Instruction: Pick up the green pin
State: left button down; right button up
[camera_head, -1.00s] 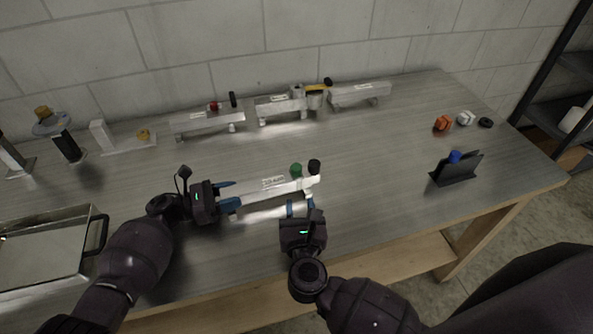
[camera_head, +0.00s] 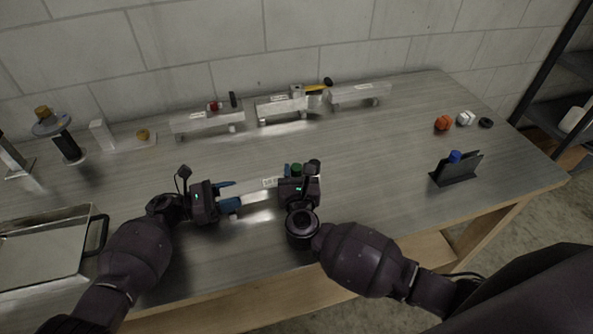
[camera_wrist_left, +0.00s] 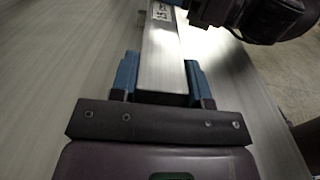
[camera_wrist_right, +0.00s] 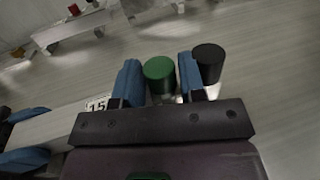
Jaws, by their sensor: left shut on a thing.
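The green pin (camera_head: 296,168) stands upright near the right end of the front aluminium trailer (camera_head: 256,187). A black pin (camera_wrist_right: 208,62) stands right of it, outside my right gripper's right finger. My left gripper (camera_head: 233,195) is shut on the trailer's left end; the left wrist view shows the bar (camera_wrist_left: 164,65) between its blue fingers. My right gripper (camera_wrist_right: 160,82) is open, its blue fingers on either side of the green pin (camera_wrist_right: 159,72), very close to it. Whether they touch it cannot be told. The pin's lower part is hidden.
Several other trailers (camera_head: 207,121) stand at the back by the wall. A metal tray (camera_head: 45,250) is at the left. A black holder with a blue pin (camera_head: 455,157) and small orange and white parts (camera_head: 443,123) are at the right. The table's right middle is clear.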

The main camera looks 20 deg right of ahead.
aim_at(297, 167)
jog(key=shift+w+d, duration=0.1)
jog(key=shift+w, duration=0.3)
jog(key=c, duration=0.6)
jog(key=shift+o, duration=0.2)
jog(key=shift+r, duration=0.1)
notch_tip(297, 167, up, 10)
jog(key=shift+f, duration=0.1)
pick_arm(q)
jog(key=c, duration=0.5)
grip_release()
